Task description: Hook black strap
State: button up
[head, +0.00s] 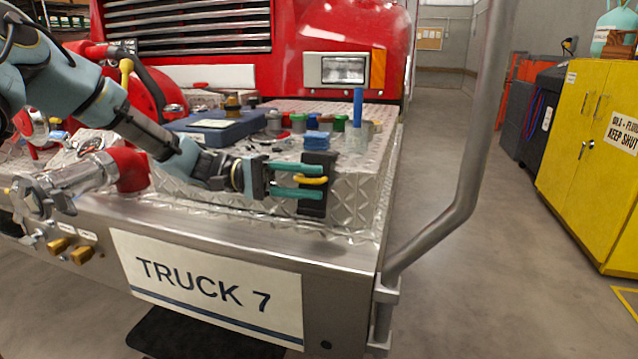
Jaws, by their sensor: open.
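The black strap (316,158) hangs upright over the front edge of the diamond-plate deck (362,195), toward its right end. A yellow curved piece (312,180) shows at its middle. I cannot tell whether it is a hook or a loop, or how it joins the strap. My gripper (318,181) reaches in from the left with its two teal fingers apart, one above and one below the yellow piece. The fingers overlap the strap in this view. Whether they touch the strap or the yellow piece cannot be told.
Behind my gripper stand a blue case (215,131), several small caps and a blue upright rod (358,106). A steel bumper with a TRUCK 7 sign (207,288) lies below. A grey rail (468,170) rises at right. Floor is clear between rail and yellow cabinet (585,150).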

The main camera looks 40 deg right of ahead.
jog(key=v, duration=0.8)
jog(key=shift+f, duration=0.1)
jog(key=shift+c, duration=0.2)
